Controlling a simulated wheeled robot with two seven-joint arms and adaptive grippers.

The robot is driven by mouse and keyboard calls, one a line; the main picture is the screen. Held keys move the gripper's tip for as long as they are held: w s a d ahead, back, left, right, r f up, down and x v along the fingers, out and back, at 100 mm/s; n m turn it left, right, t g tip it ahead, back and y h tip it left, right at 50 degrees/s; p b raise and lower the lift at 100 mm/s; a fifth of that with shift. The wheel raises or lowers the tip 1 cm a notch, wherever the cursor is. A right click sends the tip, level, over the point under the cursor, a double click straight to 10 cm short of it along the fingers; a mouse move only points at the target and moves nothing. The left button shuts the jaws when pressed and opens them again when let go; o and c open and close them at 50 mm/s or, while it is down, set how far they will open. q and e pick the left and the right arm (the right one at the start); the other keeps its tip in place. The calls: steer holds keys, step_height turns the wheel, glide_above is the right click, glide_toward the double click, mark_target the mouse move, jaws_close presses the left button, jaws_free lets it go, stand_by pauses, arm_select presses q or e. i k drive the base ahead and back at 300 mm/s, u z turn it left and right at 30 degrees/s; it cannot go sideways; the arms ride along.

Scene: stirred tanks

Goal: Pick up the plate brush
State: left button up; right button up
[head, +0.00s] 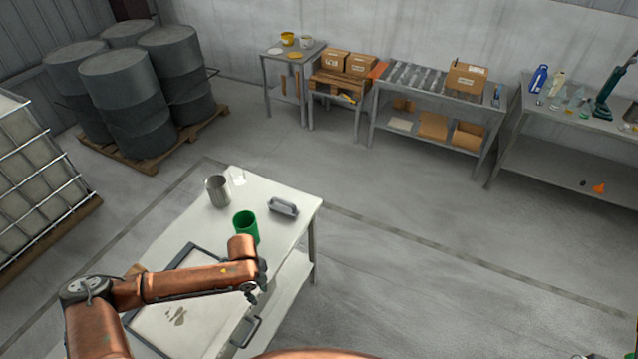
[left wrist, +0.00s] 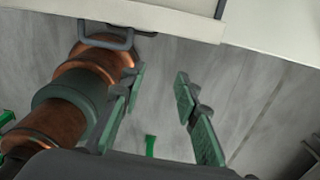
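A grey block with a raised handle (head: 284,207), which looks like the plate brush, lies on the white table near its far right corner. Its underside and any bristles are hidden. My left gripper (head: 251,292) is by the table's right edge, nearer to me than the block and apart from it. In the left wrist view my left gripper (left wrist: 160,76) has its two green-padded fingers spread, with bare floor showing between them. The block does not show in that view. I do not see my right gripper.
On the white table (head: 150,258) stand a green cup (head: 246,226) and a steel beaker (head: 217,190), left of the block. A dark-framed panel (head: 160,325) lies nearer me. A bar handle (left wrist: 106,37) is on the table's side. Floor to the right is clear.

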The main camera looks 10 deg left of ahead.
mark_target(279, 205)
steer(key=z, duration=0.05)
steer(key=i, duration=1.6)
steer(key=u, duration=0.15)
